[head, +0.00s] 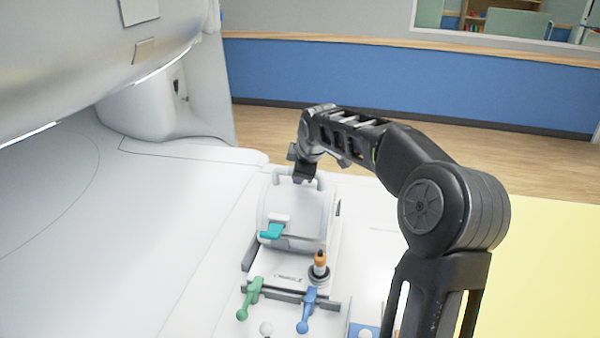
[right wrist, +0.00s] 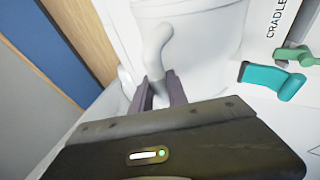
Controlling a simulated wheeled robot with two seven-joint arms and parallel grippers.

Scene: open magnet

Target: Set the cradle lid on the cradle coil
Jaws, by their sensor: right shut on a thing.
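The white, curved cradle lid (head: 297,212) is over the back part of the cradle coil (head: 277,270), a white base with dark edges. I cannot tell whether the lid rests on the coil or is slightly above it. My right gripper (head: 304,174) is shut on the lid's grey-white handle at the far side. In the right wrist view, the fingers of my right gripper (right wrist: 156,95) are on both sides of the handle, with the lid (right wrist: 205,35) beyond them. A teal latch (head: 272,231) is at the lid's near left, also in the right wrist view (right wrist: 275,82). My left gripper is not in view.
A green lever (head: 250,295), a blue lever (head: 308,308) and an orange-topped knob (head: 320,264) are at the coil's near end. The white scanner housing (head: 90,50) overhangs the left. The white table (head: 195,200) left of the coil is clear.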

